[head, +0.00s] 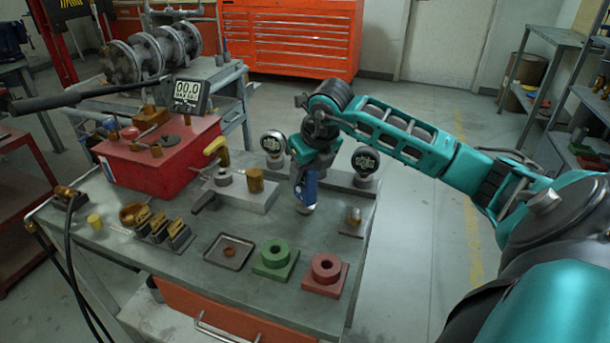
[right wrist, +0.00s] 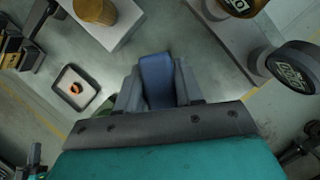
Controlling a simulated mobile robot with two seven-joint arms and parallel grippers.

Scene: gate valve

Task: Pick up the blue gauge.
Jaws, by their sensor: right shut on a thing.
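The blue gauge (head: 307,190) is upright over the right part of the grey bench, its blue side facing the head camera. My right gripper (head: 304,172) comes down on it from above and is shut on it. In the right wrist view, the blue gauge (right wrist: 157,78) sits between the two grey fingers of my right gripper (right wrist: 158,92). Its silver lower end is close to the bench top; I cannot tell whether it touches. Its dial is not visible. My left gripper is not in view.
Two round black-faced gauges (head: 273,143) (head: 365,161) stand either side of my gripper. A green block (head: 274,260), a red block (head: 325,274) and a small tray (head: 229,251) lie in front. A red box (head: 158,160) with a digital display stands left.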

